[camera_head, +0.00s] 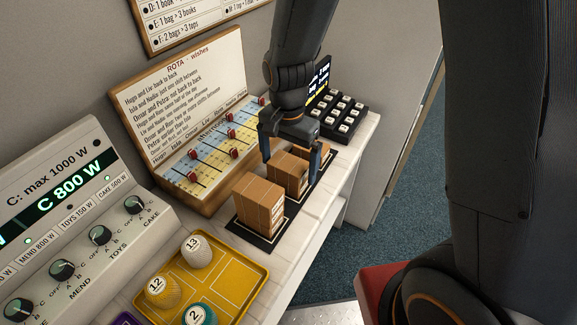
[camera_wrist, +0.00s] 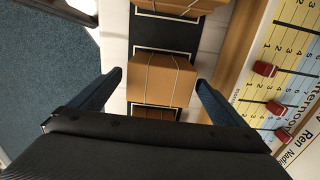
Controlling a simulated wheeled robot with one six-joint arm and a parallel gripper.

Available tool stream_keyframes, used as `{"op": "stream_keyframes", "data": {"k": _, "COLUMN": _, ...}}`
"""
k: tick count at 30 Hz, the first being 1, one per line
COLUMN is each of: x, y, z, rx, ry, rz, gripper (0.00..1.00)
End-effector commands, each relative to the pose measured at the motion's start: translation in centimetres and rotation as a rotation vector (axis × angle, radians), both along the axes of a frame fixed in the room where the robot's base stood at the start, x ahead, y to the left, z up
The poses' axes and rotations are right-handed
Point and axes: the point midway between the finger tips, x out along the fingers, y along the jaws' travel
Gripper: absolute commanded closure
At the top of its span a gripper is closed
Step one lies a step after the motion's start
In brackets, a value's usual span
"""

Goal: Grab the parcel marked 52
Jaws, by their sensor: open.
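Brown string-tied parcels stand in a row on a black strip (camera_head: 240,229) with white outlines. The front parcel (camera_head: 259,205) has a printed label on its side, too small to read. A second parcel (camera_head: 287,174) stands behind it, and part of another shows farther back. I cannot tell which is marked 52. My gripper (camera_head: 291,160) is open above the rear part of the row, its fingers spread to either side. In the wrist view one parcel (camera_wrist: 160,80) lies between my open fingertips (camera_wrist: 160,82), with another (camera_wrist: 185,7) at the top edge. Nothing is visibly held.
A rota board (camera_head: 185,105) with red sliders leans close behind the row. A black keypad (camera_head: 338,112) stands at the far end. The shelf's right edge drops to blue carpet.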

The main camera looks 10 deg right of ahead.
Motion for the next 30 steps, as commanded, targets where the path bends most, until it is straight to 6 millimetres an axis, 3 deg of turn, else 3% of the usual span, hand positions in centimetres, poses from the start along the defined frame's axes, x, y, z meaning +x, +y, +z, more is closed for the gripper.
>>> {"op": "stream_keyframes", "data": {"k": 9, "x": 0.02, "y": -0.01, "z": -0.36, "rx": 0.0, "ry": -0.001, "rz": 0.0, "gripper": 0.06}}
{"op": "stream_keyframes", "data": {"k": 15, "x": 0.02, "y": -0.01, "z": -0.35, "rx": 0.0, "ry": -0.001, "rz": 0.0, "gripper": 0.39}}
{"op": "stream_keyframes", "data": {"k": 18, "x": 0.02, "y": 0.0, "z": -0.33, "rx": 0.0, "ry": -0.001, "rz": 0.0, "gripper": 0.51}}
{"op": "stream_keyframes", "data": {"k": 30, "x": 0.12, "y": 0.02, "z": 0.52, "rx": 0.001, "ry": -0.003, "rz": 0.0, "gripper": 0.51}}
